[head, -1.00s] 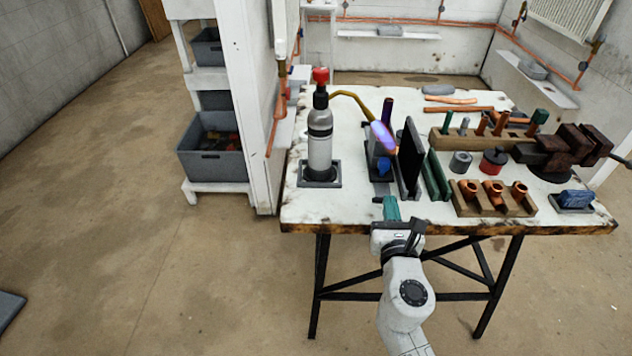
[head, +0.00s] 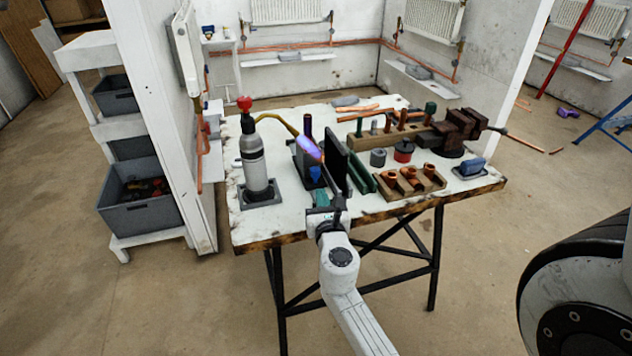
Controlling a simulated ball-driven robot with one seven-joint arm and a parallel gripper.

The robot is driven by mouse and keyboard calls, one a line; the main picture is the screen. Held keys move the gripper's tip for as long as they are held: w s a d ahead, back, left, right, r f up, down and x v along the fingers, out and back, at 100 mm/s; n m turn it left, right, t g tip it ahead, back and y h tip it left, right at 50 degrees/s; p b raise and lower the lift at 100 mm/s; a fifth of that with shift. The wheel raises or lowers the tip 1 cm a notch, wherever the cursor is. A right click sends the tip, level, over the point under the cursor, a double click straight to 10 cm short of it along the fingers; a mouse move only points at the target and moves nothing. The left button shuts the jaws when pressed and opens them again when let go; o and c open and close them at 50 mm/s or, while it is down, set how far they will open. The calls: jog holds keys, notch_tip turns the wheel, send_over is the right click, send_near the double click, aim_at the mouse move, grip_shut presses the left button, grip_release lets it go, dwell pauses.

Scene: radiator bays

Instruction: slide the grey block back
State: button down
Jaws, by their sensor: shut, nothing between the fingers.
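Several grey pieces are in view, and I cannot tell which is the grey block. A flat grey piece (head: 345,101) lies at the back edge of the workbench (head: 283,222). Another grey piece (head: 290,57) sits on the back wall shelf, and a third (head: 419,72) on the shelf under the middle radiator. My gripper (head: 322,204) is shut and empty at the front edge of the workbench, well apart from all three. A teal piece shows at its tip. The fingers are small and partly hidden by the wrist.
A bottle with a red top (head: 253,165), an upright dark panel (head: 336,158), wooden racks with copper fittings (head: 408,184) and a dark vise (head: 460,130) crowd the bench. A white partition (head: 180,130) and shelves with grey bins (head: 140,198) stand left. Floor is clear in front.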

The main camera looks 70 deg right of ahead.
aim_at(313, 175)
jog(key=x, duration=0.6)
jog(key=shift+d, duration=0.25)
jog(key=shift+w+a+b+x, duration=0.1)
jog(key=shift+w+b+x, duration=0.15)
jog(key=shift+x, duration=1)
jog(key=shift+w+a+b+x, duration=0.15)
jog(key=shift+b+x, duration=0.15)
jog(key=shift+x, duration=0.95)
